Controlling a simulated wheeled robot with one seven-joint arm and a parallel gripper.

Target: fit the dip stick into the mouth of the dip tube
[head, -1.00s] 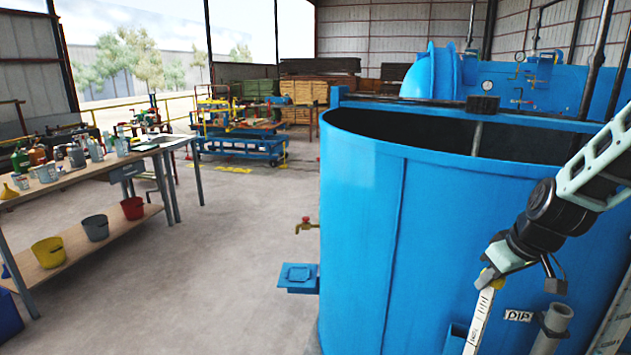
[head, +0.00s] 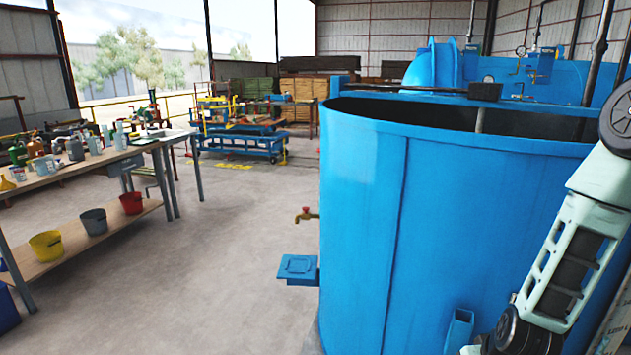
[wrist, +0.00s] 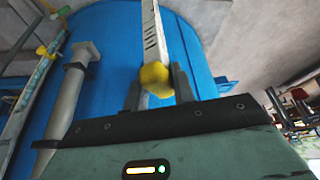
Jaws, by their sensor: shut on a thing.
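In the wrist view my gripper (wrist: 156,84) is shut on the yellow knob end of the dip stick (wrist: 153,35). The stick is a flat pale strip with dark marks, running from the knob to the top of the picture. Its far end is out of frame. The grey dip tube (wrist: 68,105) stands to the left, apart from the stick, with a wider collar (wrist: 86,52). I cannot tell whether the collar is its mouth. In the head view my arm covers the tube's place, and the gripper is below the frame.
The big blue open tank (head: 400,210) fills the right of the head view. A blue bracket (head: 460,328) and a blue ledge (head: 297,268) stick out from its wall, with a tap (head: 306,215) above the ledge. A workbench (head: 110,160) stands at left; the floor between is clear.

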